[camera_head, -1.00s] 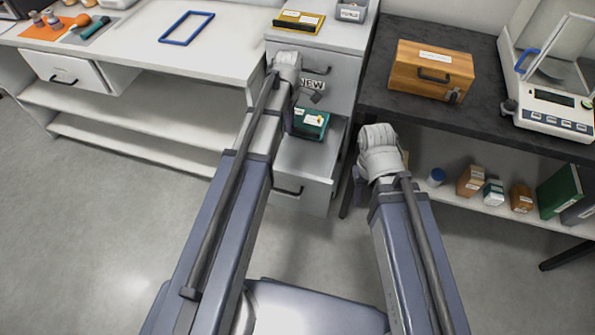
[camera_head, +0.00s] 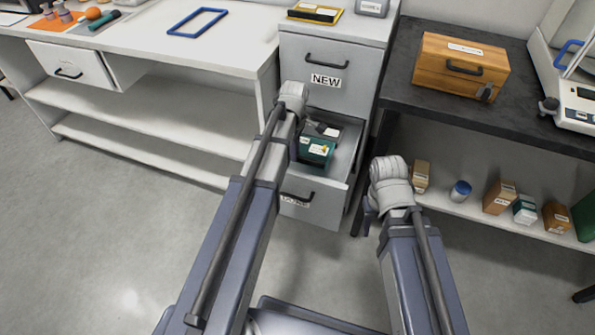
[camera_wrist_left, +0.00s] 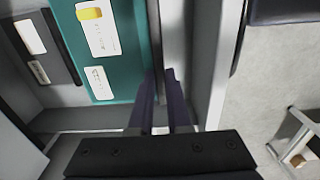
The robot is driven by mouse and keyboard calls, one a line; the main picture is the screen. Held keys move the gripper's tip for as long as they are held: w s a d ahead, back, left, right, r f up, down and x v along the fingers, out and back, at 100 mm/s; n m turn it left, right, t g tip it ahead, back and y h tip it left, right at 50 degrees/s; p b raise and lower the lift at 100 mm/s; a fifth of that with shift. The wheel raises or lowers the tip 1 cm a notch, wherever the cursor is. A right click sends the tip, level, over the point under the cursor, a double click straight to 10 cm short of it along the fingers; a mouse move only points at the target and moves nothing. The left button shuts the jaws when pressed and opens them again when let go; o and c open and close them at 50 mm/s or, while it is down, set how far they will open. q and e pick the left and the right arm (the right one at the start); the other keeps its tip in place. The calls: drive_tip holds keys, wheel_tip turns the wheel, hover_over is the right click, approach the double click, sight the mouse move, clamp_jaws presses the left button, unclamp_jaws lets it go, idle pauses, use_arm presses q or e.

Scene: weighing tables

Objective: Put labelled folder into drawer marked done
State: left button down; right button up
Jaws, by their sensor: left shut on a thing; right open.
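The teal folder (camera_head: 315,152), with white labels and a yellow mark, is at the open lower drawer (camera_head: 333,190), whose partly hidden front label seems to read DONE. My left gripper (camera_head: 300,130) is shut on the folder, its fingers mostly hidden by my arm. In the left wrist view, the fingers (camera_wrist_left: 160,95) are close together at the right edge of the teal folder (camera_wrist_left: 112,60), beside the drawer's inner front wall (camera_wrist_left: 178,40). I cannot tell whether the folder touches the drawer bottom. My right gripper (camera_head: 371,215) is open and apart from the cabinet.
A dark labelled item (camera_wrist_left: 48,45) lies beside the folder in the wrist view. The drawer marked NEW (camera_head: 326,80) above is shut. A wooden box (camera_head: 460,68) and a balance (camera_head: 575,95) stand on the dark table at right. The floor at left is clear.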

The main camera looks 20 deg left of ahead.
use_arm(q)
drive_tip(key=shift+f+b, duration=2.95)
drive_tip(key=shift+f, duration=0.65)
drive_tip(key=shift+f, duration=0.1)
drive_tip(key=c, duration=0.9)
unclamp_jaws()
